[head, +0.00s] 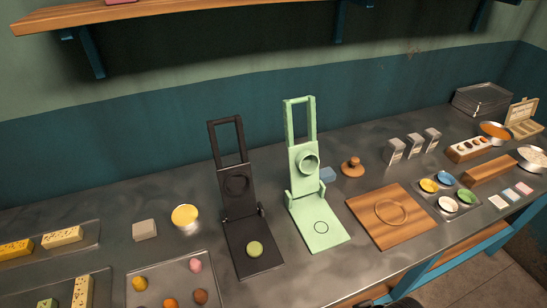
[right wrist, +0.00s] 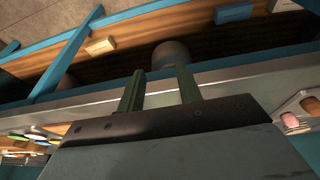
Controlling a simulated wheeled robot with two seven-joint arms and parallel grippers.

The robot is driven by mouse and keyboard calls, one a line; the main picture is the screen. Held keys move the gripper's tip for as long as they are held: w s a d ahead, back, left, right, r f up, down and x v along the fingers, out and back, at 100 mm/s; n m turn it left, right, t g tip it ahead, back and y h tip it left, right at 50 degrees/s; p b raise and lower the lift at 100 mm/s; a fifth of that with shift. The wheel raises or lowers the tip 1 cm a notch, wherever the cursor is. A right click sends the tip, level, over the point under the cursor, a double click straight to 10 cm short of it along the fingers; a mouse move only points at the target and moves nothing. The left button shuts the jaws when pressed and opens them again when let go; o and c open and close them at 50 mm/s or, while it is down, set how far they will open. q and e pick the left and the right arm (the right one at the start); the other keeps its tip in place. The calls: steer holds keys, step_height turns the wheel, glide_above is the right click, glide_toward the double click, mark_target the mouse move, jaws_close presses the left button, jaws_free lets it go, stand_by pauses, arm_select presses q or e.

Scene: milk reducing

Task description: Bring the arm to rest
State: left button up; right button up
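My right gripper (right wrist: 160,82) shows in the right wrist view, its two greenish fingers apart with nothing between them. It is near the counter's front edge, with the lower shelf beyond it. A dark piece at the bottom edge of the head view seems to be part of my right arm. My left gripper is not in view. On the counter (head: 100,222) a black press (head: 252,262) stands open with a green disc (head: 255,248) on its base. A light green press (head: 318,236) stands open beside it, its base empty.
A wooden board (head: 372,232) lies right of the presses, with a tray of coloured bowls (head: 428,207) beyond. A tray of coloured balls (head: 180,266) and a yellow-filled bowl (head: 185,216) are at the left. A wooden shelf (head: 180,12) hangs above.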

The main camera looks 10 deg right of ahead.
steer(key=s+f+g+b, duration=0.1)
steer(key=s+f+b, duration=0.1)
steer(key=f, duration=1)
steer(key=s+f+b, duration=0.2)
steer(key=f, duration=0.9)
steer(key=s+d+f+g+b, duration=0.1)
steer(key=s+d+f+b, duration=0.2)
steer(key=s+f, duration=1.2)
step_height(320, 180, down, 2)
steer(key=shift+s+f, duration=0.1)
steer(key=shift+s, duration=0.15)
